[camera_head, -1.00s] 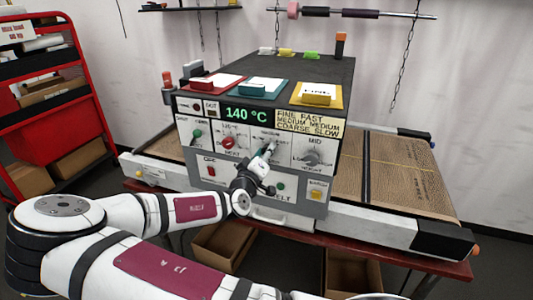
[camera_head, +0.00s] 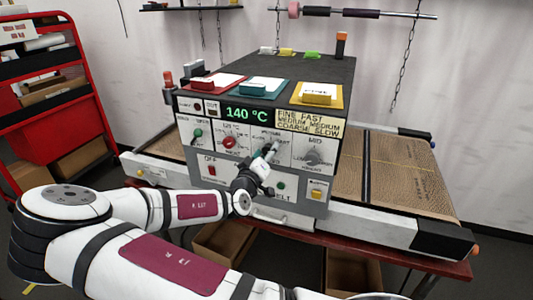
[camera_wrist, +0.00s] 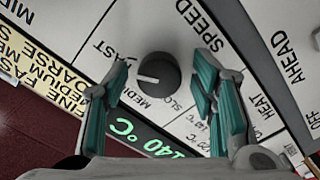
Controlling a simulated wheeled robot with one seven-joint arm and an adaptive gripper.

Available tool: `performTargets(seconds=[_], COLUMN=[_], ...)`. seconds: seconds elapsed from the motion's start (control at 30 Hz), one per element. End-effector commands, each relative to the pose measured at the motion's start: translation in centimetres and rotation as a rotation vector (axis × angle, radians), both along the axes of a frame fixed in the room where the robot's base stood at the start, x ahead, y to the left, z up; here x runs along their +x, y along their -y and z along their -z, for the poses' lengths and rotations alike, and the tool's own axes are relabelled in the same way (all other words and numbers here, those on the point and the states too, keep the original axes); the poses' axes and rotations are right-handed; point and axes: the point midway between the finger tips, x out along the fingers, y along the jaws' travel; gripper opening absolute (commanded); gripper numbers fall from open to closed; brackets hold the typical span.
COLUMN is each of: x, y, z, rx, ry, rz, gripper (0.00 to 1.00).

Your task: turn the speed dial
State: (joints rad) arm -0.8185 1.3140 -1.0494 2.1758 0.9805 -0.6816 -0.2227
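The speed dial (camera_wrist: 158,77) is a dark round knob on the white panel in the wrist view, under the word SPEED. Its pale mark points to the picture's left, on the side of FAST and MEDIUM; SLOW is at the lower right. My gripper (camera_wrist: 163,72) is open, one teal-padded finger on each side of the dial, with visible gaps. In the head view my gripper (camera_head: 269,155) is at the middle of the machine's front panel and mostly hides the dial.
The machine's display (camera_head: 248,114) reads 140 °C. A card (camera_head: 308,123) lists FINE FAST, MEDIUM MEDIUM, COARSE SLOW. A yellow tray (camera_head: 334,104) holds a block and a card that seems to read FINE. Neighbouring knobs are a red one (camera_head: 229,142) and a grey one (camera_head: 312,158).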

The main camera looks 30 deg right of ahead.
Motion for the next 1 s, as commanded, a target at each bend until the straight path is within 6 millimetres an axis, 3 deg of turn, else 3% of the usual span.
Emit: performTargets(seconds=[0.37, 0.8, 1.0], x=[-0.6, -5.7, -7.0], y=[-1.0, -7.6, -9.2], z=[-0.1, -0.1, -0.1], rx=[-0.002, -0.001, -0.001], ry=[0.001, 0.002, 0.0], rz=[-0.004, -0.005, -0.002], gripper=[0.52, 0.52, 0.52])
